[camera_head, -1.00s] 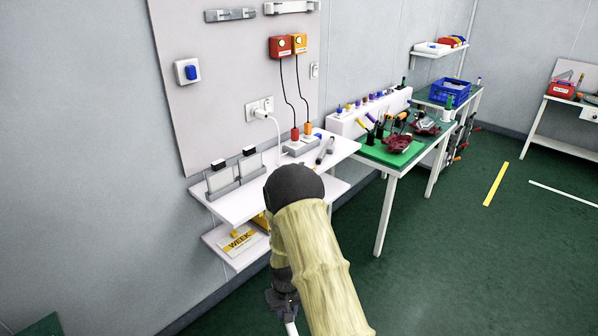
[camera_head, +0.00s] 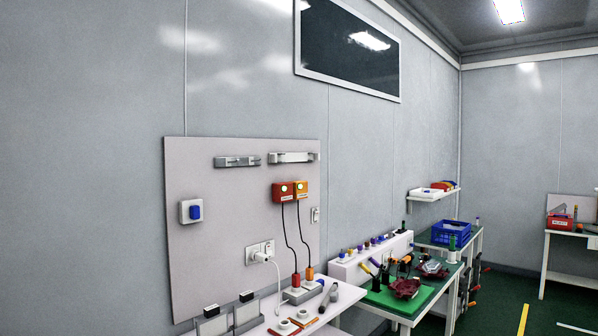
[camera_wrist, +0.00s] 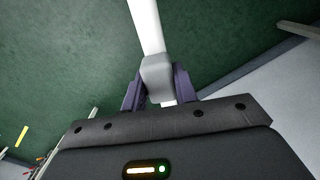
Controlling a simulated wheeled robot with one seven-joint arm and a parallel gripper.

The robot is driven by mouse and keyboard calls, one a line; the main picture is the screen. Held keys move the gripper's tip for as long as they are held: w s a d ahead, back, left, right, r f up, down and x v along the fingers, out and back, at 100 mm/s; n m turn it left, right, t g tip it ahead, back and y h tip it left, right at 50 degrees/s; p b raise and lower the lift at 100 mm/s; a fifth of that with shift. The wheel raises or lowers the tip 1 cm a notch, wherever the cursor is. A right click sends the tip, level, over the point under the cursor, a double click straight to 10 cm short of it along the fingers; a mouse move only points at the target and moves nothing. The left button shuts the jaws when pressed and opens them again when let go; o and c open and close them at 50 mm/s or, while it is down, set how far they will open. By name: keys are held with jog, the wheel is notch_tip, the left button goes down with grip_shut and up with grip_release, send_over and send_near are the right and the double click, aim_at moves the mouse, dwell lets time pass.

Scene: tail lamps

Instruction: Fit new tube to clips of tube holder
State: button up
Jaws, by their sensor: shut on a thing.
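My gripper (camera_wrist: 158,88) shows only in the wrist view, with its two dark purple fingers shut on a white tube (camera_wrist: 148,28). A grey band or sleeve (camera_wrist: 156,70) sits around the tube at the fingers. The tube runs up out of the wrist picture, so its far end is hidden. In the head view, two tube holders are on the upper part of the pale wall board: a grey one (camera_head: 237,161) at left and a paler one (camera_head: 293,157) at right. Their clips are too small to read clearly. The held tube is not in the head view.
The pale board (camera_head: 225,210) also carries a blue switch (camera_head: 190,212), red (camera_head: 283,192) and orange (camera_head: 301,190) boxes with cables, and a socket (camera_head: 260,251). A green-topped table (camera_head: 405,303) stands to the right.

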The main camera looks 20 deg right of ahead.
jog(key=s+f+p, duration=0.4)
jog(key=f+p, duration=0.1)
jog(key=f, duration=0.5)
jog(key=shift+a+r, duration=0.1)
